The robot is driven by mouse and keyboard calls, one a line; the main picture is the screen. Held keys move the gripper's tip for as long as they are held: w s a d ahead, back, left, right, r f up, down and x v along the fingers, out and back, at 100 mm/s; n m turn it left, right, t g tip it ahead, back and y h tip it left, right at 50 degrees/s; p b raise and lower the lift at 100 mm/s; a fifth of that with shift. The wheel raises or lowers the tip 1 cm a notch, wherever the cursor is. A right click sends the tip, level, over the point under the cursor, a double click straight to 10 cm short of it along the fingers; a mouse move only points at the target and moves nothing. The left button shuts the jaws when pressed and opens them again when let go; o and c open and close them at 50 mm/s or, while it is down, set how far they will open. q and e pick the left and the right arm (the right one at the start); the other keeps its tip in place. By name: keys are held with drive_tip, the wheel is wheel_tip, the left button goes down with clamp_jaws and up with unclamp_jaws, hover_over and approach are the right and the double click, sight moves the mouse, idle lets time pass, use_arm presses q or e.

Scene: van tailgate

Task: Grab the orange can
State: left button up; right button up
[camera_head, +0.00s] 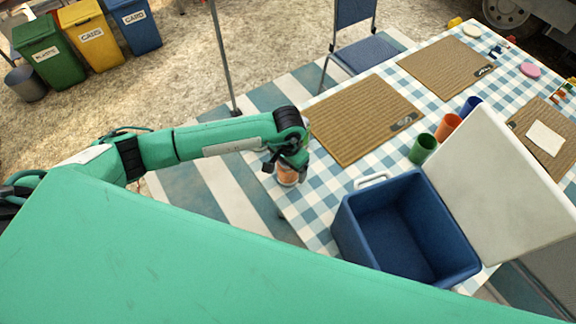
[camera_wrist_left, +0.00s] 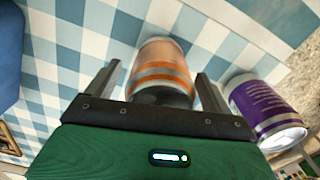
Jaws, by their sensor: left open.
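The orange can (camera_head: 287,176) stands on the checked table near its left edge, its upper part hidden by my left gripper (camera_head: 285,163). In the left wrist view the orange can (camera_wrist_left: 163,68), with pale bands, sits between the two fingers of my left gripper (camera_wrist_left: 158,76). The fingers are open, one on each side of it, with a visible gap on the left; I cannot tell whether the right finger touches. My right gripper is in neither view.
A purple can (camera_wrist_left: 265,110) is close beside the right finger in the left wrist view. On the table (camera_head: 330,210) are an open blue cooler (camera_head: 360,235) with a raised white lid (camera_head: 495,180), woven mats (camera_head: 365,118) and coloured cups (camera_head: 447,127). Labelled bins (camera_head: 90,38) stand far left.

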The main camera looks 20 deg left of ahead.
use_arm(q)
drive_tip(key=shift+f, duration=0.2)
drive_tip(key=c, duration=1.3)
